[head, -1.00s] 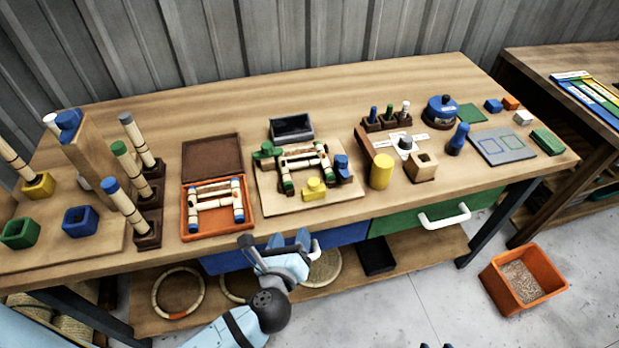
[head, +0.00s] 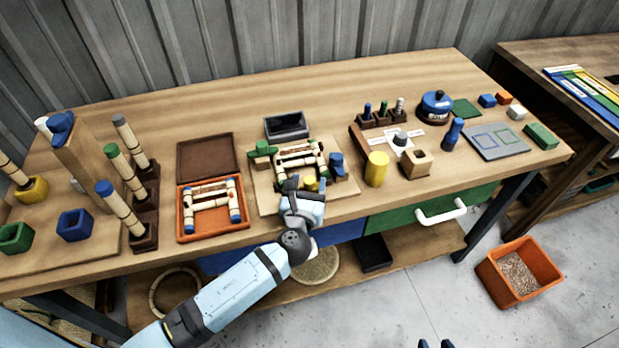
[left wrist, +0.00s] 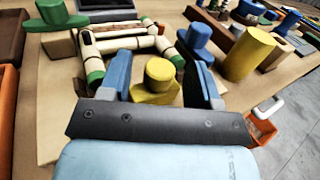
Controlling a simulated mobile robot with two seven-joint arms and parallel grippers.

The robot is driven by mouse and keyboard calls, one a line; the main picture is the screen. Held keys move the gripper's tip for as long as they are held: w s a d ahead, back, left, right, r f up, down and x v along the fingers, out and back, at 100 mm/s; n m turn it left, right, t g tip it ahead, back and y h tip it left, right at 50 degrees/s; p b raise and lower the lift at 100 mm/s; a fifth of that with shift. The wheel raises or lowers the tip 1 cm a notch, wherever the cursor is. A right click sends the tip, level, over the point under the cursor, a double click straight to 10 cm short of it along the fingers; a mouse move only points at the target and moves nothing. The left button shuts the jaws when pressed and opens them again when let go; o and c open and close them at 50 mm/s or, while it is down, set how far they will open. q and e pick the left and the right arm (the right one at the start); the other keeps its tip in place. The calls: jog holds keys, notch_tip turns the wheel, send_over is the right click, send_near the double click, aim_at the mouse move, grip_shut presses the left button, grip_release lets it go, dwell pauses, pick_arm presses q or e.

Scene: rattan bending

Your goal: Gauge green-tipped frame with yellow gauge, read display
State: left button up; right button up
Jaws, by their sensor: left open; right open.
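The green-tipped frame (head: 300,160) of pale rattan lies on a wooden board (head: 345,200). It also shows in the left wrist view (left wrist: 125,43), with green ends towards me. A yellow block with a round knob (left wrist: 157,75) sits just in front of the frame, mostly hidden by my gripper in the head view (head: 311,184). My left gripper (left wrist: 163,72) is open, its blue fingers on either side of this yellow piece; I cannot tell whether they touch it. A larger yellow cylinder (head: 376,169) stands right of the board. My right gripper (head: 436,344) is open at the bottom edge. No readable display shows.
A green clamp (head: 262,149) and a blue clamp (head: 337,165) flank the frame. A dark tray (head: 287,126) lies behind it. An orange box (head: 183,233) with a blue-tipped frame stands left. A wooden block with a hole (head: 415,164) stands right of the cylinder.

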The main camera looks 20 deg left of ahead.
pick_arm(q)
jog(key=shift+w+a, duration=0.1)
jog(key=shift+w, duration=0.65)
grip_shut()
jog(key=w+a, duration=0.1)
jog(key=w, duration=0.1)
jog(key=shift+w+a+r, duration=0.1)
jog(key=shift+w+a, duration=0.2)
jog(key=shift+a, duration=0.1)
jog(key=shift+w+a, duration=0.2)
jog(key=shift+w, duration=0.15)
grip_release()
jog(key=shift+s, duration=0.15)
jog(key=s+d, duration=0.1)
jog(key=s, duration=1.2)
jog(key=shift+s+d+b, duration=0.3)
jog(key=shift+d+b, duration=0.05)
